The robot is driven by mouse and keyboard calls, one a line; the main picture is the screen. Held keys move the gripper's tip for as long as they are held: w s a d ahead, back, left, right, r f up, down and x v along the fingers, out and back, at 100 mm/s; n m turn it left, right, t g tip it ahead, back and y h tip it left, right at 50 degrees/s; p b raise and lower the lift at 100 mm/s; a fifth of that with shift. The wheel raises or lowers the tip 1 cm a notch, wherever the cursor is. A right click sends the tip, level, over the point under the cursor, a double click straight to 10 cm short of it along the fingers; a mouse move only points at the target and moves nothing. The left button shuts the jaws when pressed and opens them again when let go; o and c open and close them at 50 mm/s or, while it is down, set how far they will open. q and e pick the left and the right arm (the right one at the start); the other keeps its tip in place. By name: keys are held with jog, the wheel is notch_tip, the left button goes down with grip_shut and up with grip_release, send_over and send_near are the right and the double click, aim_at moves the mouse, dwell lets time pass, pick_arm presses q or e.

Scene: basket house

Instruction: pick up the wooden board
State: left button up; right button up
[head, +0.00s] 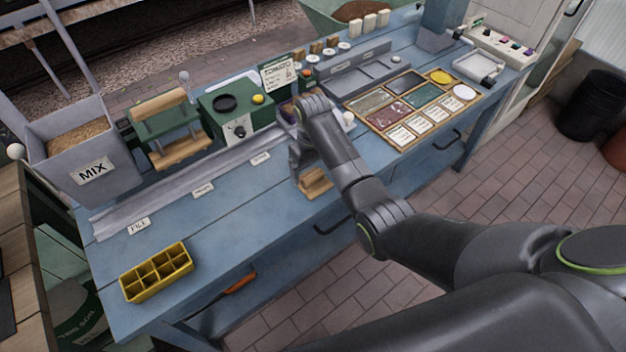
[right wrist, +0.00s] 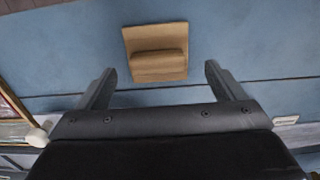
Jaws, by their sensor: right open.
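The wooden board (head: 314,185) is a small tan piece with a raised block on it. It lies on the blue workbench (head: 225,215) near the front edge, partly hidden behind my right gripper in the head view. In the right wrist view the wooden board (right wrist: 156,52) lies ahead of the fingertips, roughly centred between them. My right gripper (right wrist: 160,78) is open and empty, with its fingers apart and not touching the board. My right arm reaches over the bench from the right, and the gripper (head: 306,172) is above the bench beside the board. My left gripper is not in view.
A yellow divided tray (head: 157,272) sits at the bench's front left. A grey MIX bin (head: 85,150), a green-and-wood press (head: 168,128) and a green box with a dial (head: 236,112) stand along the back. A sample tray (head: 375,122) lies right of my arm.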

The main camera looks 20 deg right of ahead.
aim_at(313, 175)
jog(key=shift+w+d+f, duration=0.1)
jog(key=shift+w+f, duration=0.05)
jog(key=shift+f, duration=1.95)
jog(key=shift+c, duration=0.3)
jog(key=c, duration=0.7)
